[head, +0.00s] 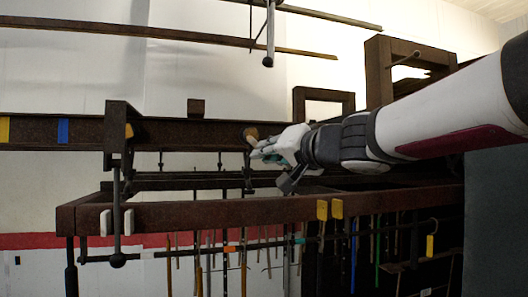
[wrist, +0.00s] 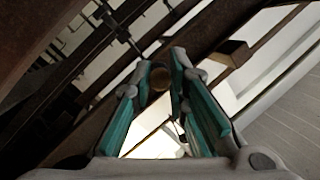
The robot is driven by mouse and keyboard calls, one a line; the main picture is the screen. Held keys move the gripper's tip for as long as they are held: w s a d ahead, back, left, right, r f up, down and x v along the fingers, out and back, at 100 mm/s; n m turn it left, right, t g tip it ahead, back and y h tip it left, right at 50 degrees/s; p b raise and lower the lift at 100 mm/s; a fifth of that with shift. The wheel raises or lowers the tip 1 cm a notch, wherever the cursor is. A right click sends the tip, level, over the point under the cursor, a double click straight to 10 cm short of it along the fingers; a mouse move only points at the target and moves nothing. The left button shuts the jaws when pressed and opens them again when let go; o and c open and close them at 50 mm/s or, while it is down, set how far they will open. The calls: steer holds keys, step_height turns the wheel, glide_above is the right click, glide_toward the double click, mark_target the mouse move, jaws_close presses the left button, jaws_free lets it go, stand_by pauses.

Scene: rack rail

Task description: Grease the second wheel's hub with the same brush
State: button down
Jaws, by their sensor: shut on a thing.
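My gripper (head: 262,148) reaches in from the right in the head view, at the front face of the long brown rail. Its fingers are closed around a small round brown wooden piece, which I take to be the brush's handle (head: 251,132). In the wrist view the round brown end (wrist: 160,77) sits between the teal-lined fingertips. The bristles cannot be made out. No wheel or hub can be clearly told apart. A dark bracket (head: 117,135) with a tan piece stands on the rail to the left.
The upper rail (head: 60,132) carries yellow and blue marks. A lower brown beam (head: 200,212) with white and yellow tabs runs in front, with several thin rods hanging beneath. Square brown frames (head: 380,75) stand behind my arm. Open air lies left of my gripper, before the rail.

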steer(key=shift+d, duration=0.25)
steer(key=shift+w+d+r+p, duration=0.1)
steer(key=shift+w+d+p, duration=0.05)
steer(key=shift+d+p, duration=0.35)
steer(key=shift+w+r+p, duration=0.1)
steer(key=shift+r+p, duration=0.45)
steer(key=shift+p, duration=0.3)
steer(key=shift+a+r+p, duration=0.2)
steer(key=shift+r+p, duration=0.1)
steer(key=shift+p, duration=0.4)
steer(key=shift+a, duration=0.1)
